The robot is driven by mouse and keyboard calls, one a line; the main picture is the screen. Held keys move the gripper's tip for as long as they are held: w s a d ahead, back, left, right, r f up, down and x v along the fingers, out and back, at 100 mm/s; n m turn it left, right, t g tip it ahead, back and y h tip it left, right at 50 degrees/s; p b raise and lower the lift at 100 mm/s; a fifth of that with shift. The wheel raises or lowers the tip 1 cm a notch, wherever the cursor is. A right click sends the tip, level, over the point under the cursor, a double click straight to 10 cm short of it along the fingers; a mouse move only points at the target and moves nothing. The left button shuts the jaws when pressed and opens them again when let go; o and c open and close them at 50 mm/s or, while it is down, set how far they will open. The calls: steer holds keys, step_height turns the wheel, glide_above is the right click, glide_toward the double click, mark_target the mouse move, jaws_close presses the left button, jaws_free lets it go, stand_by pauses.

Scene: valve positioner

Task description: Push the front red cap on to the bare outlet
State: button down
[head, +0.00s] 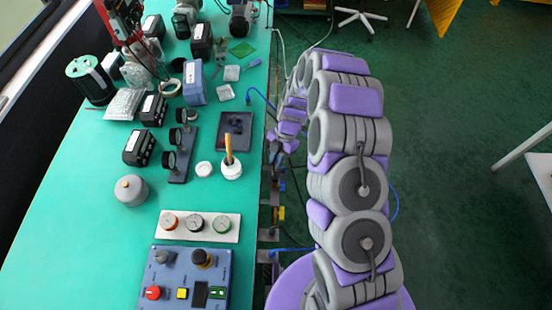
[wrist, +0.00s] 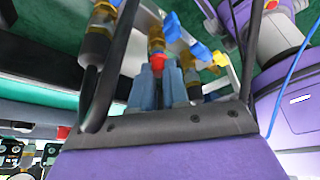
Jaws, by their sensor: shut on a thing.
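My gripper (wrist: 158,69) is shut on a small red cap (wrist: 158,61), which shows between the grey-blue fingertips in the wrist view. A brass outlet (wrist: 156,40) stands right beyond the cap, roughly in line with it. The cap looks close to the outlet's end, but I cannot tell whether they touch. A blue valve handle (wrist: 173,27) sits beside that outlet. In the head view my arm reaches down beside the bench's right edge. The cap and fingertips cannot be made out there.
More brass fittings with blue handles (wrist: 200,51) line the pale rail. A dark-bodied fitting (wrist: 96,45) stands at the left, behind a black cable. The green bench (head: 85,225) holds gauges, a blue control box (head: 185,277) and other parts.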

steer(key=shift+f, duration=0.2)
steer(key=c, duration=1.1)
jaws_free()
steer(key=shift+o, duration=0.2)
steer(key=shift+r, duration=0.1)
steer(key=p+v, duration=0.3)
steer(key=v, duration=1.4)
steer(key=shift+p, duration=0.4)
steer(key=shift+r, duration=0.1)
